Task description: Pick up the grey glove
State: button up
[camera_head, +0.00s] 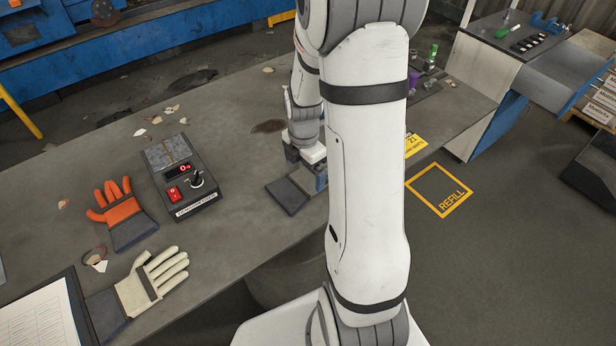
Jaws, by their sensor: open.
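A dark grey, flat cuff-like piece (287,196) lies on the grey workbench (240,120) just left of my big arm link. It looks like the cuff of the grey glove; the rest is hidden behind my arm and gripper. My gripper (308,168) points down over the bench right above and behind this piece. Its fingers are small and partly covered by my arm link, and it looks open. I cannot tell whether the fingers touch the glove.
Small bottles (432,55) stand at the bench's far right. A yellow "REFILL" square (440,190) marks the floor.

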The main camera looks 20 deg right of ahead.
aim_at(303, 181)
jog(key=shift+w+a+f+p, duration=0.15)
jog(key=shift+f+p, duration=0.15)
jog(key=shift+f, duration=1.6)
jog(key=c, duration=0.9)
